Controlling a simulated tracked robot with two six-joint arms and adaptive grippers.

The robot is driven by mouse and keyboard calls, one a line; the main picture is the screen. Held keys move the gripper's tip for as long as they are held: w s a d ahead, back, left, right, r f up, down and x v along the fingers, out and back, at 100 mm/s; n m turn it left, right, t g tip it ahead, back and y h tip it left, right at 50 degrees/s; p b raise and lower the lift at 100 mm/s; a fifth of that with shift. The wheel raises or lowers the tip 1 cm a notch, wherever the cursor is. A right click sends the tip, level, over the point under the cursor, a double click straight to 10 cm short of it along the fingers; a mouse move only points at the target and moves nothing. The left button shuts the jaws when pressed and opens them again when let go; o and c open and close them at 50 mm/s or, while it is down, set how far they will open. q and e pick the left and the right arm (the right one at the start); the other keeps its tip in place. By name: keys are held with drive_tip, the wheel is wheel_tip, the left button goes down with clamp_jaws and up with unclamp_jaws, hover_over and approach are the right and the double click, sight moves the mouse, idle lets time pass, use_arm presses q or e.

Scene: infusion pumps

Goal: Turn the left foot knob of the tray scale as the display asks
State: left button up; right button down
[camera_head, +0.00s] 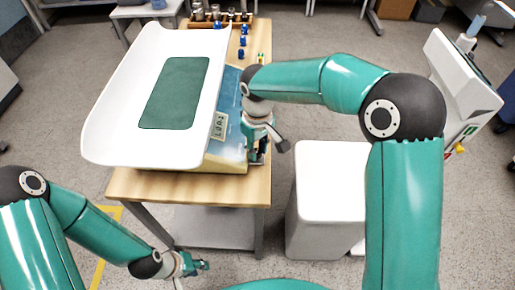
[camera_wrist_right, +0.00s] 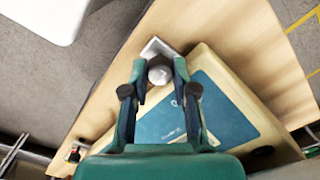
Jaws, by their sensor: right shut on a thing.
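The tray scale (camera_head: 118,140) stands on a wooden table, its white tray holding a green mat (camera_head: 176,93). A small display (camera_head: 219,126) on its side shows characters too small to read surely. My right gripper (camera_head: 258,150) is at the scale's near right corner. In the right wrist view it (camera_wrist_right: 158,75) is shut on a round grey foot knob (camera_wrist_right: 160,73), by a square metal plate (camera_wrist_right: 157,50) at the corner of the scale base (camera_wrist_right: 235,90). In the head view the knob is hidden. My left gripper (camera_head: 192,266) is away, low in front of the table; its opening is unclear.
The wooden table (camera_head: 180,185) has blue objects (camera_head: 242,40) and a rack of metal weights (camera_head: 215,18) at its far end. A white bin-like box (camera_head: 325,200) stands right of the table. A white device (camera_head: 460,85) stands at the far right.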

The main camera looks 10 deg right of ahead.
sight(258, 151)
drive_tip(key=shift+w+r+m, duration=0.1)
drive_tip(key=shift+m, duration=0.2)
drive_tip(key=c, duration=0.9)
unclamp_jaws()
wheel_tip(258, 151, up, 12)
drive_tip(key=shift+f, duration=0.2)
